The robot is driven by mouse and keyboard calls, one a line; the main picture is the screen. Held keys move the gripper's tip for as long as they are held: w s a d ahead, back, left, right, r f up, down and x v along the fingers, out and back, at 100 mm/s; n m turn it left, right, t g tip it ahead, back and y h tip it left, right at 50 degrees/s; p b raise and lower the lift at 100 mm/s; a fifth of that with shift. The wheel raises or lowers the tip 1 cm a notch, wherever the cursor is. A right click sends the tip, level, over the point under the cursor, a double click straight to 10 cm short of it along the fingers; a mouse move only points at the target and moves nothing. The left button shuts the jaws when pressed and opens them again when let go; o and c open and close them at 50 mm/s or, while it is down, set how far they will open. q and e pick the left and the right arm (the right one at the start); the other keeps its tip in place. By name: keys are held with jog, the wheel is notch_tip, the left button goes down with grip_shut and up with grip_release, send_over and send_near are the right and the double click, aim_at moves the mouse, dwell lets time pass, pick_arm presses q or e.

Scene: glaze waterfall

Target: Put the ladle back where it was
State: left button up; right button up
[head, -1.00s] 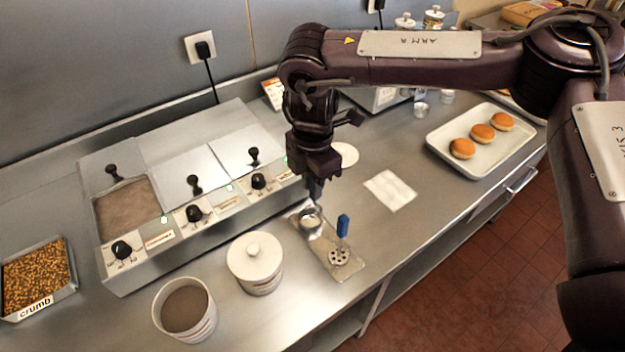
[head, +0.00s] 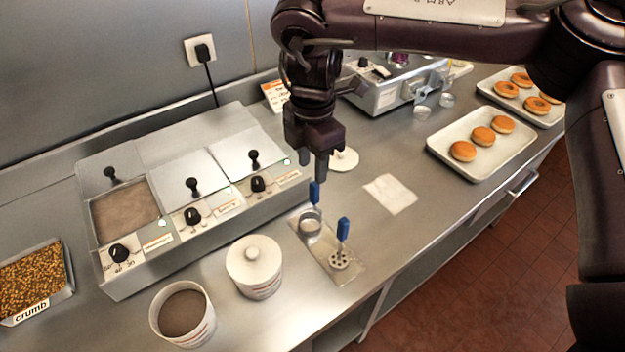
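The ladle (head: 310,224), a small metal cup with an upright blue handle, rests on the back part of a flat metal rest plate (head: 326,250). A second blue-handled utensil with a perforated round head (head: 340,260) stands on the front part of the same plate. My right gripper (head: 317,176) points down just above the ladle's blue handle. My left gripper is not in view.
A metal warmer (head: 190,245) with lids and knobs stands left of the plate. A lidded white pot (head: 254,266) and an open pot (head: 182,313) stand in front. A white cloth (head: 390,194) and a donut tray (head: 482,163) lie to the right. The counter between is clear.

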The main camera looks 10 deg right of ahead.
notch_tip(320, 180, up, 6)
jog(key=shift+f, duration=0.15)
dwell(0.5)
